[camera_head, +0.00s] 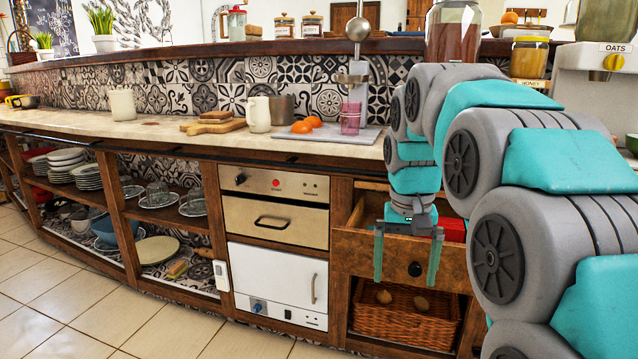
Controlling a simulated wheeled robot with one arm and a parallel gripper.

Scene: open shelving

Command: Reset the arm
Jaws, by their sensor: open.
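My arm (485,130), grey and teal, reaches in from the right and bends down in front of the counter. My gripper (406,266) points down with its two teal fingers spread apart and nothing between them. It hangs in front of a wooden drawer (385,257), which appears pulled open. Part of a red thing (453,229) shows behind the gripper at the drawer's right. My arm hides part of the counter and whatever is behind it on the right.
A wicker basket (405,325) with brown items sits below the drawer. The counter (330,140) holds a cutting board (212,127), a white jug (258,115), oranges (302,127) and a pink glass (350,118). Open shelves with plates (87,177) are left. The tiled floor (70,310) is clear.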

